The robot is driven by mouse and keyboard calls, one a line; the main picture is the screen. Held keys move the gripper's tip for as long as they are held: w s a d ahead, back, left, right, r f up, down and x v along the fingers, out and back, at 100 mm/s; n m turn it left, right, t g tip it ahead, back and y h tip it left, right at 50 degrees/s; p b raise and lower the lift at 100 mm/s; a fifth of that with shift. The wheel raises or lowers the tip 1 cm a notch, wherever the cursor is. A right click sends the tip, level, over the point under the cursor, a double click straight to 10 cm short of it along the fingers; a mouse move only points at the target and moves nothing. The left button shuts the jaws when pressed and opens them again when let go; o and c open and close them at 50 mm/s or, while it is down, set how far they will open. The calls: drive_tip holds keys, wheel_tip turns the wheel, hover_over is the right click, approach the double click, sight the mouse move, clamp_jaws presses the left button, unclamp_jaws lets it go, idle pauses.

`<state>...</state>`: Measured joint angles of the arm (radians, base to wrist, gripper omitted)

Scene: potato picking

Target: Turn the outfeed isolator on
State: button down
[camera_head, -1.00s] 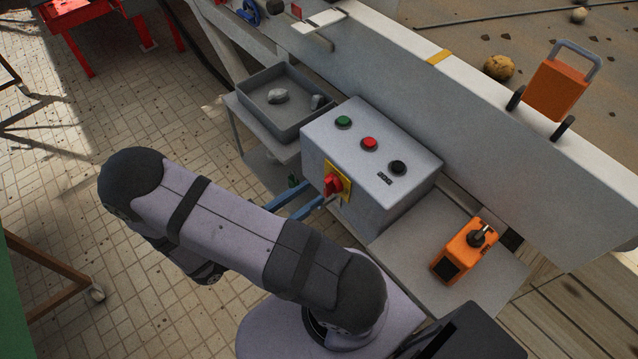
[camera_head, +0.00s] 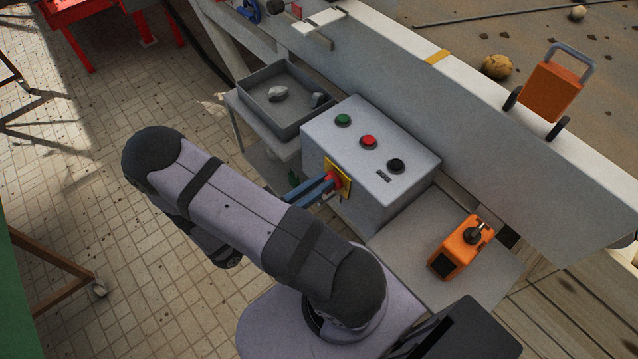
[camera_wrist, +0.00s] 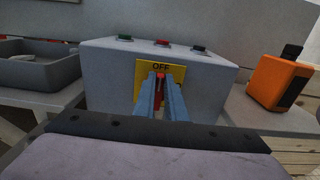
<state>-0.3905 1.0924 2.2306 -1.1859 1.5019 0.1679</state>
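The isolator is a red rotary handle (camera_head: 333,178) on a yellow plate (camera_wrist: 180,70), on the front face of a grey control box (camera_head: 385,185). The wrist view shows the word OFF at the top of the plate. The handle (camera_wrist: 160,88) stands about upright, in line with that word. My gripper (camera_wrist: 161,78) has its two blue fingers on either side of the handle, with red filling the narrow gap between them. It looks shut on the handle; the fingers hide much of it. The head view also shows my gripper (camera_head: 328,181) at the handle.
Green (camera_head: 344,120), red (camera_head: 368,142) and black (camera_head: 396,166) buttons sit on top of the box. A grey tray (camera_head: 262,117) with stones stands left of it. An orange device (camera_head: 460,250) lies on the shelf to its right. A grey side wall (camera_head: 480,140) runs behind.

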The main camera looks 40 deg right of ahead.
sight(338, 189)
drive_tip(key=shift+m, duration=0.3)
drive_tip(key=m+b, duration=0.2)
drive_tip(key=m, duration=0.1)
drive_tip(key=s+f+m+b, duration=0.1)
drive_tip(key=m+b, duration=0.1)
drive_tip(key=m, duration=0.2)
drive_tip(key=s+m+b, duration=0.1)
drive_tip(key=m+b, duration=0.2)
drive_tip(key=shift+f+m, duration=0.25)
drive_tip(key=shift+m, duration=0.15)
drive_tip(key=m+b, duration=0.4)
drive_tip(key=shift+s+f, duration=0.2)
drive_tip(key=shift+f, duration=0.2)
drive_tip(key=shift+f+m+b, duration=0.1)
drive_tip(key=shift+m+b, duration=0.75)
drive_tip(key=shift+m, duration=0.45)
drive_tip(key=c, duration=1.8)
unclamp_jaws()
drive_tip(key=shift+a, duration=0.15)
